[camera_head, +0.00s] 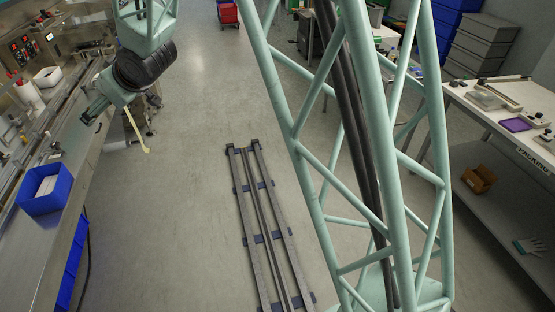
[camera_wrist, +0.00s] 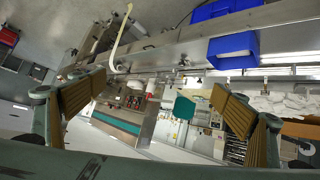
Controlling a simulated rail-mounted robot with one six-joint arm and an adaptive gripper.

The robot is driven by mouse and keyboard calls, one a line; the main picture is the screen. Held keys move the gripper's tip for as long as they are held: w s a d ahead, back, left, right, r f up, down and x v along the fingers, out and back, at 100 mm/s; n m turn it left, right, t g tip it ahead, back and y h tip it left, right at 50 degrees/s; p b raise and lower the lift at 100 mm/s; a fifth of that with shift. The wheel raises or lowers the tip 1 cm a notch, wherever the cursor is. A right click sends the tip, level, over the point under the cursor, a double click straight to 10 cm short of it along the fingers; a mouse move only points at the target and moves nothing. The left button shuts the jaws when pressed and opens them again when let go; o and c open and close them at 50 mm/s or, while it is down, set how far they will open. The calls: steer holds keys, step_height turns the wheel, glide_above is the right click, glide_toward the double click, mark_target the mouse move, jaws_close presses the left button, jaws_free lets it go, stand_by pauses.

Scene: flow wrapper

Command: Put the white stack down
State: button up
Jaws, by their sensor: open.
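A white stack (camera_head: 47,185) lies inside a blue bin (camera_head: 40,206) on the steel counter at the left of the head view. The bin (camera_wrist: 222,12) also shows at the top of the wrist view, with a white block (camera_wrist: 235,48) at its opening. My gripper (camera_head: 92,110) is over the counter's edge, beyond the bin and apart from it. In the wrist view its two tan-padded fingers are spread wide, with nothing between them (camera_wrist: 155,100). The wrist view is strongly tilted.
Floor rails (camera_head: 262,220) run up the middle. A workbench (camera_head: 510,125) stands at the right. Open floor lies between counter and rails.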

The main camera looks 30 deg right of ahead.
steer(key=s+d+r+m+g+h, duration=0.1)
steer(key=s+d+r+h, duration=0.1)
steer(key=s+d+r, duration=0.4)
steer(key=s+d+r+m+g+h, duration=0.1)
steer(key=s+d+m, duration=0.1)
steer(key=s+d, duration=0.65)
steer(key=s+d+r+m+h, duration=0.15)
steer(key=s+d+r, duration=0.35)
steer(key=s, duration=0.5)
steer(key=s+d+f+m+g, duration=0.1)
steer(key=s+d+g, duration=0.1)
steer(key=s, duration=1.4)
steer(key=s+d+m+g, duration=0.1)
steer(key=s+d+g, duration=0.1)
steer(key=s, duration=1.5)
steer(key=shift+s+d+f, duration=0.15)
steer(key=shift+d+f, duration=0.25)
steer(key=shift+d, duration=0.15)
steer(key=shift+m, duration=0.25)
steer(key=shift+r, duration=0.1)
